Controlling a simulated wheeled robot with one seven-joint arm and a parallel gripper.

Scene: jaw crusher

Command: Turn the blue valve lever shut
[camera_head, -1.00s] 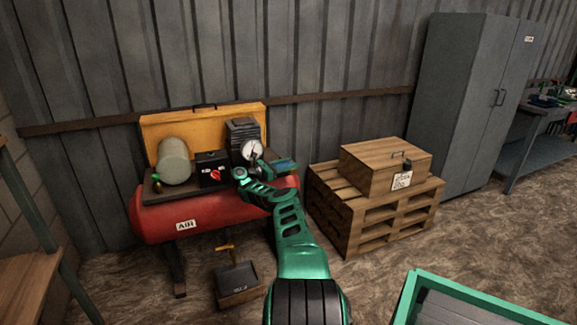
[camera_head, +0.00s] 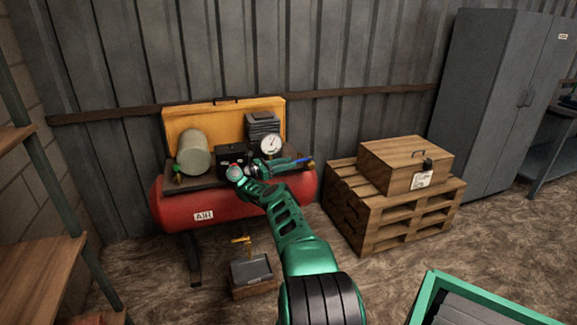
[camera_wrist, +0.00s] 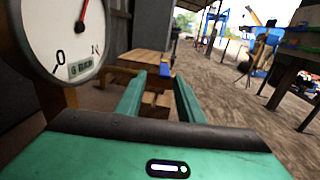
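The blue valve lever (camera_head: 303,160) sticks out at the right end of the red air compressor (camera_head: 235,204), beside a brass-coloured fitting. In the head view my gripper (camera_head: 285,164) is at the compressor's top, just left of the lever. I cannot tell whether a finger touches the lever.
A white pressure gauge (camera_head: 271,144) stands close beside my gripper and fills the wrist view's upper left (camera_wrist: 68,35). A pallet (camera_head: 385,225) with a wooden box (camera_head: 390,165) stands right of the compressor. A small black-topped box (camera_head: 252,272) sits on the floor.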

